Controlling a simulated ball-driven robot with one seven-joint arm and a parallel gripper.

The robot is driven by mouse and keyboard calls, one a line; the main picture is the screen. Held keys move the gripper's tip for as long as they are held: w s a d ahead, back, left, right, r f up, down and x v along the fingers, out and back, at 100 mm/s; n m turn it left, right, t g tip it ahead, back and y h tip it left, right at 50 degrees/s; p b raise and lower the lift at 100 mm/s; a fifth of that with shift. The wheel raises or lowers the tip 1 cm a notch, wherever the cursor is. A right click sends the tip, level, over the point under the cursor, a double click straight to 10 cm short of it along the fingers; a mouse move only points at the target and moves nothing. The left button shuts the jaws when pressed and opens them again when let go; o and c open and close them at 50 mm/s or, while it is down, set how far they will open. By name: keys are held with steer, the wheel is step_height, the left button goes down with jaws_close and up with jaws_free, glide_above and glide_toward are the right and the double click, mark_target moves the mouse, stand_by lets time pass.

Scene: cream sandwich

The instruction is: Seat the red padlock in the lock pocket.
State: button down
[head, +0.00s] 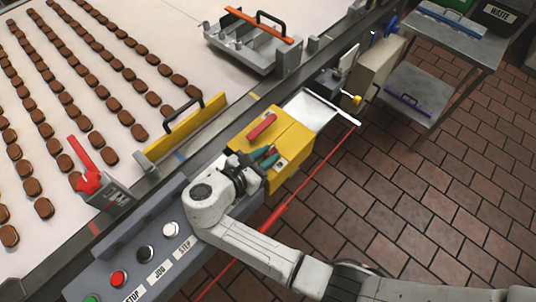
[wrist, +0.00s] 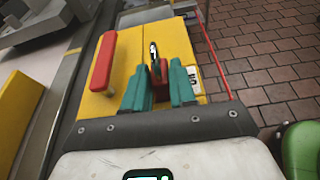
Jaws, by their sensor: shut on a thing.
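My gripper (wrist: 158,88) has teal fingers and is shut on the red padlock (wrist: 157,90). The padlock's body is mostly hidden between the fingers, and its dark shackle (wrist: 153,55) stands up beyond them. In the head view my gripper (head: 266,157) is over the near part of a yellow box (head: 292,141), and the padlock cannot be made out clearly. In the wrist view the yellow box (wrist: 125,60) lies under and ahead of the fingers. I cannot tell whether the padlock touches it. I cannot make out the lock pocket in either view.
A red bar (head: 262,127) lies on the yellow box, left of my fingers in the wrist view. A pale label (wrist: 196,80) is right of them. Beside the box are a push-button panel (head: 107,258), a yellow guard with a black handle (head: 185,128) and a metal tray (head: 313,108).

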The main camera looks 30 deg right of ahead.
steer(key=shift+s+d+f, duration=0.2)
steer(key=shift+s+f, duration=0.2)
steer(key=shift+f, duration=0.4)
steer(key=shift+w+a+r+p, duration=0.1)
steer(key=shift+w+r+p, duration=0.05)
steer(key=shift+r+p, duration=0.4)
steer(key=shift+w+a+r+p, duration=0.1)
steer(key=shift+r+p, duration=0.35)
steer(key=shift+p, duration=0.05)
steer(key=shift+r, duration=0.15)
steer(key=shift+w+r, duration=0.1)
steer(key=shift+f, duration=0.45)
stand_by(0.4)
steer(key=shift+f, duration=0.15)
